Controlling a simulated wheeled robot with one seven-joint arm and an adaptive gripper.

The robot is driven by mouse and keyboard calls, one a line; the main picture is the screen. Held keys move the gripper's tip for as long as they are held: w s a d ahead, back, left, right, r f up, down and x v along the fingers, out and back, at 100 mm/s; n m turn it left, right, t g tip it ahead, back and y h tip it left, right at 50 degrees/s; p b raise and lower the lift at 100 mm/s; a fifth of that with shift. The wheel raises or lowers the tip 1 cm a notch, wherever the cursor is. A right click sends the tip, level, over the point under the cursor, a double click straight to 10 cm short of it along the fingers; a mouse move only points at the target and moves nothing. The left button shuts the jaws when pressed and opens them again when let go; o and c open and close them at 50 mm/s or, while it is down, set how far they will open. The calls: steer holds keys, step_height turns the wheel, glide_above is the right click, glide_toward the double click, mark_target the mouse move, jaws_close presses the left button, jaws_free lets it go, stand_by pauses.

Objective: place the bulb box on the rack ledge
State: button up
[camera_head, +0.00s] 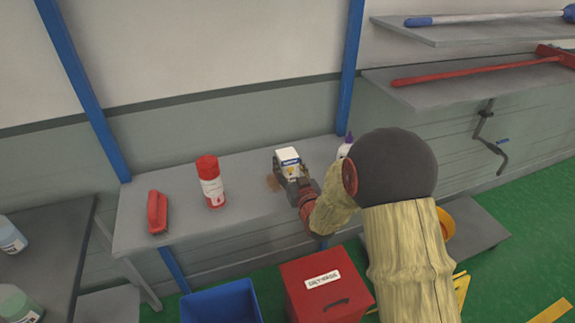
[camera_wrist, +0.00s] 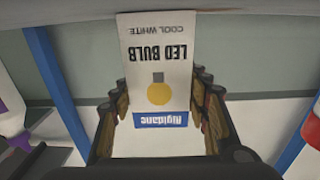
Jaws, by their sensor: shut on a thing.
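The bulb box (camera_head: 288,157) is white with a blue band. My gripper (camera_head: 296,182) is shut on it, at the grey rack ledge (camera_head: 245,198), in the head view. In the wrist view the bulb box (camera_wrist: 158,62) fills the middle, between the two fingers of my gripper (camera_wrist: 160,110), and its "LED BULB" print reads upside down. I cannot tell whether the box touches the ledge. My arm hides part of the ledge to the right.
A purple-capped bottle (camera_head: 345,147) is just right of the box. Blue posts (camera_head: 350,60) rise behind. A red bin (camera_head: 325,285) and a blue bin (camera_head: 222,303) stand below.

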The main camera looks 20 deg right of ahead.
steer(key=o, duration=0.7)
steer(key=shift+f, duration=0.1)
steer(key=o, duration=0.4)
steer(key=shift+r, duration=0.2)
